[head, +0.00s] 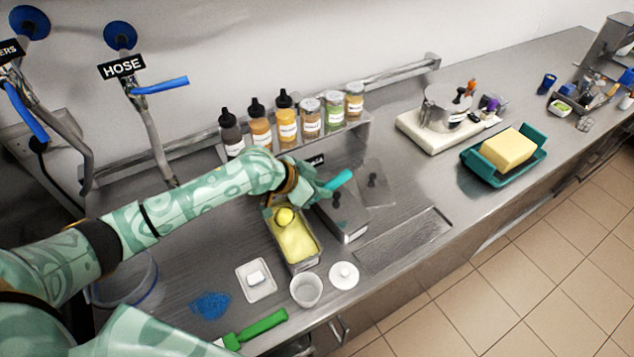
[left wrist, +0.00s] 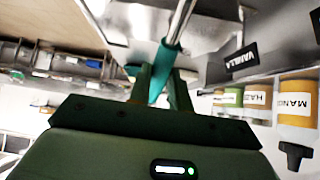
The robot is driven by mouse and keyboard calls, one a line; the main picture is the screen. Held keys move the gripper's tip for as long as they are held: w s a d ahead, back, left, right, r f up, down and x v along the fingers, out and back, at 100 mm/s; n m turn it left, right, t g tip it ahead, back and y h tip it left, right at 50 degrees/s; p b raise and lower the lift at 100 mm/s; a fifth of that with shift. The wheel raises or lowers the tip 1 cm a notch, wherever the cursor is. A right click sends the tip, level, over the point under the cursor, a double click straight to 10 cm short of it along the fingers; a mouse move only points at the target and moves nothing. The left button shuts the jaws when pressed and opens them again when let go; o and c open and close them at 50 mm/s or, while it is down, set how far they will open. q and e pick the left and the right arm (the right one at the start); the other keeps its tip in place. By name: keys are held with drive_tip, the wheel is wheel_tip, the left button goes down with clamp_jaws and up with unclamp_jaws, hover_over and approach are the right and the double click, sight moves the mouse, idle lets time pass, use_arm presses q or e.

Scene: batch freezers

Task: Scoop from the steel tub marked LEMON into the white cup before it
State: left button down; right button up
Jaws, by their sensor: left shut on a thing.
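An open steel tub (head: 314,262) holds pale yellow ice cream; its name marker is hidden behind my arm. A round yellow ball (head: 285,217) shows at the tub's far end, partly covered by my arm. The white cup (head: 306,290) stands upright in front of this tub and looks empty. My left gripper (head: 318,190) is above the far end of the tubs, shut on a scoop's teal handle (head: 340,179). In the left wrist view the teal handle (left wrist: 163,70) sits between the fingers, with a steel shaft beyond. My right gripper is out of view.
A lidded steel tub (head: 345,222) stands right of the yellow one. A white lid (head: 344,275), a white dish (head: 257,281), a blue spill (head: 210,305) and a green-handled tool (head: 262,326) lie nearby. Bottles and jars (head: 288,118) line the back shelf.

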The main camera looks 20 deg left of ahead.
use_arm(q)
drive_tip(key=shift+w+d+r+g+y+p, duration=0.35)
drive_tip(key=shift+g+y+p, duration=0.2)
drive_tip(key=shift+p, duration=1.15)
drive_tip(key=shift+w+d+g+y+p, duration=0.2)
drive_tip(key=shift+g+y+p, duration=0.25)
drive_tip(key=shift+p, duration=0.6)
